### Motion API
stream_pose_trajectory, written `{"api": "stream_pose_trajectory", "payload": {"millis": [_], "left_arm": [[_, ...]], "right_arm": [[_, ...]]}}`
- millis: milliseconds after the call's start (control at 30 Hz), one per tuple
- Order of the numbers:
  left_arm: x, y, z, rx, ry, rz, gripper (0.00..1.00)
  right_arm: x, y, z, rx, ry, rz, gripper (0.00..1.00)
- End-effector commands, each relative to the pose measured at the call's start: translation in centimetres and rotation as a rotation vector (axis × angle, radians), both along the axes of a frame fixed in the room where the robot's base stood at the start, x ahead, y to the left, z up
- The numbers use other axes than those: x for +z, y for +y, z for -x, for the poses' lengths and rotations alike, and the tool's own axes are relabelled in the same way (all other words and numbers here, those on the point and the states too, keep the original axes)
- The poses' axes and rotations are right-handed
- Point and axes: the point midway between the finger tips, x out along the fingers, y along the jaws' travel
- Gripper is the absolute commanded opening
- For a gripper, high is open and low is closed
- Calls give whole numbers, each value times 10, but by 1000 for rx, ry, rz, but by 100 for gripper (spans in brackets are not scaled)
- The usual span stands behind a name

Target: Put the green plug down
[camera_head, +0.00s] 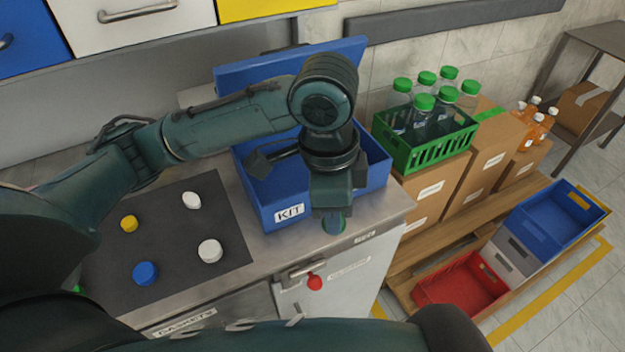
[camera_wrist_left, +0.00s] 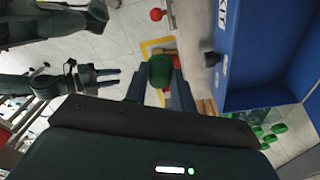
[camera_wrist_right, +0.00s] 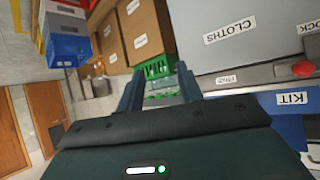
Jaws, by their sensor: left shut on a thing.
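My left gripper (camera_head: 334,222) points down in front of the blue KIT box (camera_head: 257,208), near the counter's front edge. It is shut on the green plug (camera_head: 327,229), which shows only in part there. In the left wrist view the round, dark green plug (camera_wrist_left: 160,70) sits between the fingertips. I cannot tell whether the plug touches the counter. My right gripper (camera_wrist_right: 158,88) has its fingers apart with nothing held; it also shows in the left wrist view (camera_wrist_left: 112,77).
A dark mat (camera_head: 180,235) holds yellow, white and blue caps; a green piece (camera_head: 80,289) is partly hidden. The box's blue lid (camera_head: 250,75) stands open. A red knob (camera_head: 314,282) juts from the counter front. A green crate (camera_head: 440,150) of bottles stands on cartons at right.

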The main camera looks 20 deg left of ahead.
Motion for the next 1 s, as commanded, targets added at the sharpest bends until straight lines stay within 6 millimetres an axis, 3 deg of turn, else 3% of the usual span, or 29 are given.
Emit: {"api": "stream_pose_trajectory", "payload": {"millis": [100, 267, 1000], "left_arm": [[-5, -13, 9, -205, -3, 14, 4], [-3, -11, 7, -308, -3, 21, 4], [-2, 125, -114, -305, -2, 21, 4]], "right_arm": [[-5, 5, 2, 14, -8, -9, 36], [-1, 8, 4, 16, -12, -15, 36], [1, 0, 4, -2, 10, -1, 36]]}}
